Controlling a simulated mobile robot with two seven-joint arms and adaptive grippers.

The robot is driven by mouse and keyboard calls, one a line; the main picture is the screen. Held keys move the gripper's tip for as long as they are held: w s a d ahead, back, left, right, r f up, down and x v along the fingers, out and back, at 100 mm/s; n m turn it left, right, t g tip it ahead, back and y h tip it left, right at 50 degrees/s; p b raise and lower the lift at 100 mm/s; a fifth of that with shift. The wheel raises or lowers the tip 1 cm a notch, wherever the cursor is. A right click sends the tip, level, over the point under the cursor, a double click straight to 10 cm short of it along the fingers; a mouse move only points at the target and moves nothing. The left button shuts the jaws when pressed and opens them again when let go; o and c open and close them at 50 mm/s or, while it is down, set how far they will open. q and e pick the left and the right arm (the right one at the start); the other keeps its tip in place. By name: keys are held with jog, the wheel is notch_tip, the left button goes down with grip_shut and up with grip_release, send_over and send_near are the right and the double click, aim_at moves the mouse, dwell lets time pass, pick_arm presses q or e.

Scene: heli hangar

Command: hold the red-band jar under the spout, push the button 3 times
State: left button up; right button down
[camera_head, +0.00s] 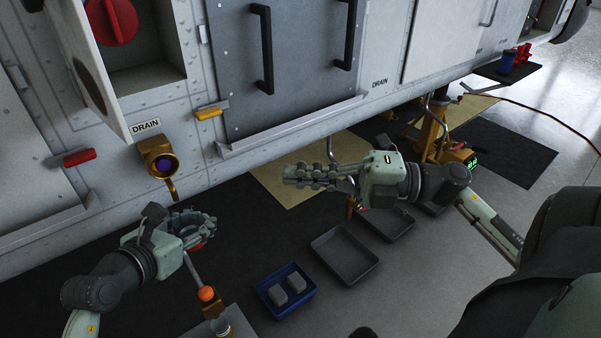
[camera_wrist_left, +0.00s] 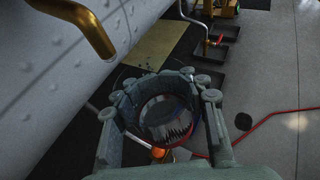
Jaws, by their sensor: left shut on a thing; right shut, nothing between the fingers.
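My left gripper (camera_head: 204,224) is shut around the red-band jar, whose red edge (camera_head: 198,245) shows below the fingers. In the left wrist view the jar (camera_wrist_left: 168,116) is an open, clear ring with a red band, between the curled fingers (camera_wrist_left: 165,92). The brass spout (camera_head: 172,188) hangs from a brass fitting under the DRAIN label, with a purple button (camera_head: 163,165) in the fitting. The spout tip (camera_wrist_left: 103,47) appears left of and beyond the jar mouth in the wrist view, apart from it. My right gripper (camera_head: 300,174) is shut and empty, well right of the spout.
An open hatch door (camera_head: 92,70) hangs above the DRAIN label. A blue tray (camera_head: 283,307) with grey blocks and dark trays (camera_head: 344,256) lie on the floor. An orange-topped stand (camera_head: 206,294) is below my left gripper. A yellow jack (camera_head: 430,130) stands at back right.

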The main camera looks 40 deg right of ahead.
pick_arm(q)
jog(key=s+f, duration=0.1)
jog(key=s, duration=0.5)
jog(key=shift+s+f, duration=0.2)
jog(key=shift+s, duration=0.2)
dwell(0.6)
dwell(0.5)
